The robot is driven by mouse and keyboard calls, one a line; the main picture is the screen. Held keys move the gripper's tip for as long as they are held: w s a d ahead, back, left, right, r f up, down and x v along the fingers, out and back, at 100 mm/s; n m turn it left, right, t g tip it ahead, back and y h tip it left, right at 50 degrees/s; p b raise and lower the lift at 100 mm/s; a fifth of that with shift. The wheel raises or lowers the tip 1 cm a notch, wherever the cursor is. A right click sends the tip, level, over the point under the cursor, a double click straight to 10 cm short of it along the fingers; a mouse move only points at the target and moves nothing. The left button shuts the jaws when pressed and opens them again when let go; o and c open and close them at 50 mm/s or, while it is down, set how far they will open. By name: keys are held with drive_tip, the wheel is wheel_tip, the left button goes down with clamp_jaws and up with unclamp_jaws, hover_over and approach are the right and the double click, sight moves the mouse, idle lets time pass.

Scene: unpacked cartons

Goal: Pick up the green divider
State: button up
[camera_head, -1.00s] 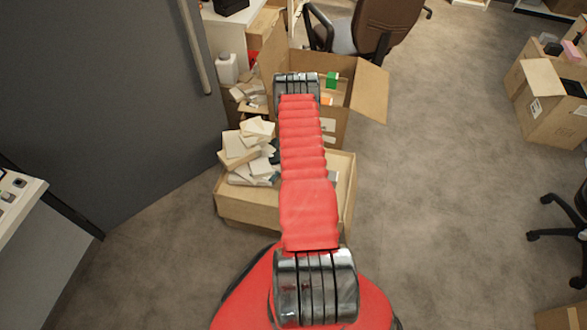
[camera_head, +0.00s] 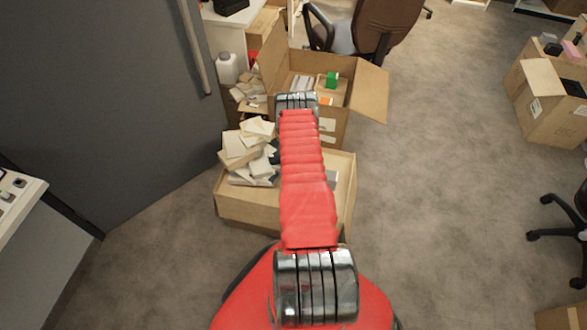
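A small bright green item (camera_head: 332,79) shows inside the open far carton (camera_head: 362,112). A dark green piece (camera_head: 273,154) shows partly in the near carton (camera_head: 241,210), between the pale pieces and my arm. I cannot tell which of these is the green divider. My red arm reaches forward over the near carton, and its far metal joint (camera_head: 297,102) is in front of the far carton. My gripper is not in view; the arm hides what lies beneath it.
Pale blocks (camera_head: 240,148) pile up on the near carton's left side. White items (camera_head: 301,83) lie in the far carton. A white jug (camera_head: 227,68) and grey door (camera_head: 100,90) are at left. A brown chair (camera_head: 385,25) stands behind.

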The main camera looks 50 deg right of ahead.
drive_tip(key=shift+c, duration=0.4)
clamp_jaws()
